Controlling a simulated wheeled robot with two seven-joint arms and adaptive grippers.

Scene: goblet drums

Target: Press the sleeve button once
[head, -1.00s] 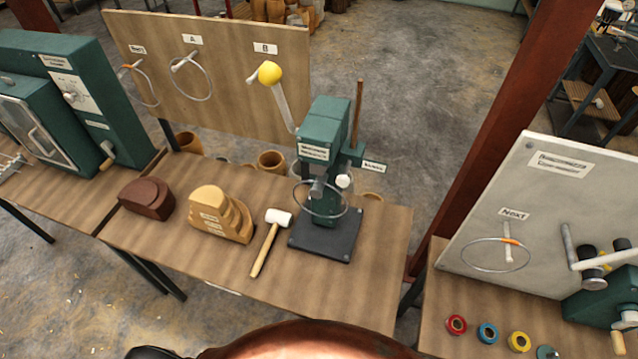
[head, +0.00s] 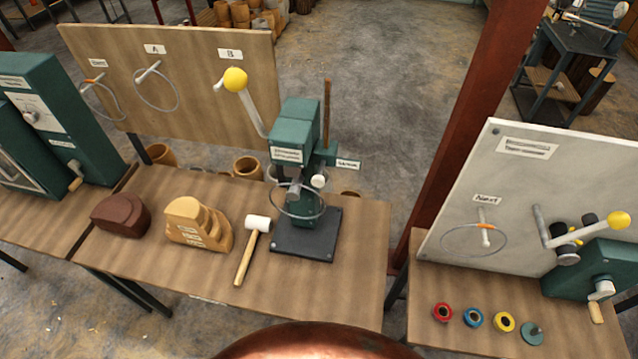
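A green press (head: 296,128) stands on a dark base plate (head: 306,240) on the middle table. It has a long lever with a yellow ball (head: 235,79), a brown upright rod (head: 326,112) and a metal ring (head: 299,200) around its lower part. A white round knob (head: 319,181) is on its front right. A small white label (head: 348,164) sticks out at its right side; its lettering is too small to read surely. I cannot tell which part is the sleeve button. Neither of my grippers is in view.
A mallet (head: 252,250), a stepped tan wood block (head: 198,224) and a brown block (head: 121,214) lie left of the press. A board (head: 190,60) with hanging rings stands behind. On the right table are coloured rings (head: 473,319) and a green crank device (head: 590,270).

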